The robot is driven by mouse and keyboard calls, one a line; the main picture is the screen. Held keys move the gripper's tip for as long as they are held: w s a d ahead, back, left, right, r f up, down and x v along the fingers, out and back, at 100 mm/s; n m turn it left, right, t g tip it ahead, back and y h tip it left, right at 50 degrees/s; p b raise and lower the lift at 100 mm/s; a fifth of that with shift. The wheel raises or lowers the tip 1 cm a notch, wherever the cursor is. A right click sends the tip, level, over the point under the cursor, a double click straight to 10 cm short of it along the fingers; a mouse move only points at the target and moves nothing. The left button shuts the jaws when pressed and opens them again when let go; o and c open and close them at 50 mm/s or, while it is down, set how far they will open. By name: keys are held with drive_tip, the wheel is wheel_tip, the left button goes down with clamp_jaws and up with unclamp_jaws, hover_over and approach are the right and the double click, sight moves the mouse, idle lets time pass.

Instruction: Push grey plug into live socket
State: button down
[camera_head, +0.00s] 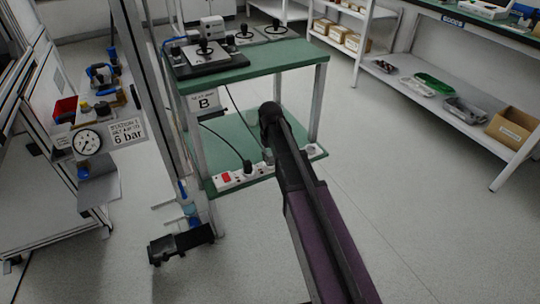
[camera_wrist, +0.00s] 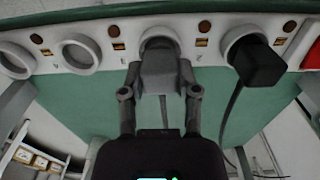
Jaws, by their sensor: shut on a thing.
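My gripper (camera_wrist: 160,88) is shut on the grey plug (camera_wrist: 161,72), one finger on each side. The plug's front is at a round socket in the white power strip (camera_wrist: 183,27), with the socket's rim showing above it. I cannot tell how far it is in. To its right a black plug (camera_wrist: 257,62) with a cable sits in another socket. To its left are two empty sockets (camera_wrist: 80,53). Small dark red lamps (camera_wrist: 204,26) sit between sockets; I cannot tell which is lit. In the head view the strip (camera_head: 262,168) lies on the lower shelf, partly behind my arm.
A red switch (camera_wrist: 313,56) is at the strip's right end. In the head view the green bench (camera_head: 290,58) stands above the lower shelf (camera_head: 235,125), and a black cable runs down between them. Bench legs stand close by.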

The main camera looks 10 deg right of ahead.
drive_tip(key=shift+f, duration=0.1)
drive_tip(key=shift+c, duration=1.3)
unclamp_jaws()
wheel_tip(320, 180, up, 9)
drive_tip(key=p, duration=0.9)
drive_tip(key=s+d+f+b, duration=0.2)
drive_tip(key=s+d, duration=0.1)
drive_tip(key=s, duration=0.3)
drive_tip(key=s+d+f+b, duration=0.2)
drive_tip(key=s+d, duration=0.2)
drive_tip(key=s, duration=0.3)
drive_tip(key=shift+s+d, duration=0.2)
drive_tip(key=shift+s, duration=0.05)
